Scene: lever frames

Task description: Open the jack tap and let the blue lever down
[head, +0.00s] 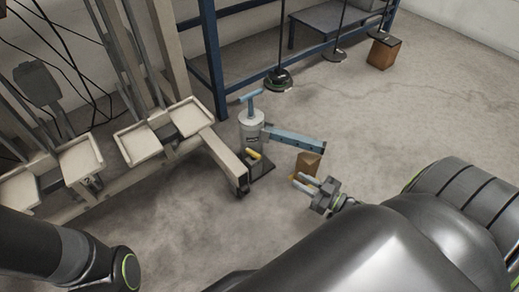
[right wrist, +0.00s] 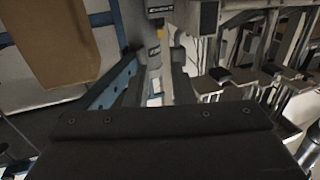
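The jack (head: 252,128) is a grey cylinder with a light blue T-handle on top, standing on a dark base. The blue lever (head: 295,140) sticks out from it to the right and also shows in the right wrist view (right wrist: 112,88). The jack tap (head: 253,154) is a small yellow handle low on the jack's front. My right gripper (head: 296,179) is right of the tap and below the lever's outer end, apart from the tap. Its two pale-tipped fingers are spread, with nothing seen between them. My left gripper is out of view; only the left arm shows.
A brown block (head: 308,165) stands under or behind the lever's outer end, close to my right gripper; contact is unclear. A beige metal frame with trays (head: 139,143) fills the left. A blue rack (head: 213,55) stands behind.

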